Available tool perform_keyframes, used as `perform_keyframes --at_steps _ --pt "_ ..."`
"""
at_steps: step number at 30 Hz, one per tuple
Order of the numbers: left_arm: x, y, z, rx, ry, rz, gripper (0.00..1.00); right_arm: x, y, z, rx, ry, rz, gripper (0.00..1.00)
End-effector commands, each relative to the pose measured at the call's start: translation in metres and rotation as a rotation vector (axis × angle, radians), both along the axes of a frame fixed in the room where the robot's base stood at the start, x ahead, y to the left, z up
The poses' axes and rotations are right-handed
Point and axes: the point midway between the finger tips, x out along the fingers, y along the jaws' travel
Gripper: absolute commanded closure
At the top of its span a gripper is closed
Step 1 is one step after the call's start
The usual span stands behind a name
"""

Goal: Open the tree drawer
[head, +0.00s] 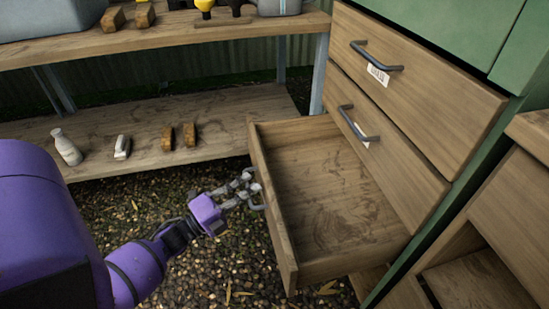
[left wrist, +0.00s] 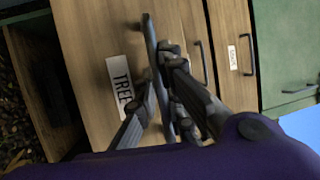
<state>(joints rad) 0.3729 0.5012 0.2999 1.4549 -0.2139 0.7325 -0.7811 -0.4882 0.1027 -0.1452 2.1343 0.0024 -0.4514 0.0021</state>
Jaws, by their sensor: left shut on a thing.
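The tree drawer (head: 340,200) is the lowest of three wooden drawers in the head view. It is pulled well out and its inside looks empty. In the left wrist view its front (left wrist: 88,40) carries a white label (left wrist: 121,86) reading TREE beside a dark bar handle (left wrist: 150,45). My left gripper (head: 246,190) is at the front of this drawer, shut on its handle; it also shows in the left wrist view (left wrist: 165,95). My right gripper is in neither view.
Two closed drawers with handles (head: 376,56) and (head: 358,124) sit above the open one. A wooden shelf (head: 90,125) at the left holds a white bottle (head: 66,147) and small blocks. A green cabinet (head: 450,25) stands at the upper right. Gravel ground lies in front.

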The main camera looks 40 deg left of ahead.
Motion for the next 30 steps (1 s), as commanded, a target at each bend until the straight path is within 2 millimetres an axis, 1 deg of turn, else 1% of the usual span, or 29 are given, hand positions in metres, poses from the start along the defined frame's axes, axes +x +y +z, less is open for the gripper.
perform_keyframes --at_steps 1,3,9,22,23,26,27,30 --pt "-0.009 0.006 -0.002 -0.004 0.006 0.001 1.00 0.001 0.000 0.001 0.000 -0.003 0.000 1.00" --pt "-0.017 0.012 -0.002 -0.004 0.005 0.000 1.00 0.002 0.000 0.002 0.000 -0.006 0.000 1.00" --pt "-0.030 0.022 -0.002 -0.004 0.003 -0.001 1.00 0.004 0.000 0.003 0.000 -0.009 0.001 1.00" --pt "-0.033 0.024 -0.002 -0.004 0.004 -0.001 1.00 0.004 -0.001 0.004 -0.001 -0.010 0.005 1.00" --pt "-0.033 0.024 -0.002 -0.004 0.004 -0.001 0.88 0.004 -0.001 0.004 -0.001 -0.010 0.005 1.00" --pt "-0.032 0.024 -0.002 -0.003 0.004 -0.001 0.75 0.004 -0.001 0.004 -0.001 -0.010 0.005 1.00" --pt "-0.032 0.024 -0.002 -0.003 0.003 -0.001 0.73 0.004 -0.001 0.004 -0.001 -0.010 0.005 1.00" --pt "-0.032 0.024 -0.001 -0.001 0.002 -0.001 0.73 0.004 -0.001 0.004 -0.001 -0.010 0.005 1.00"
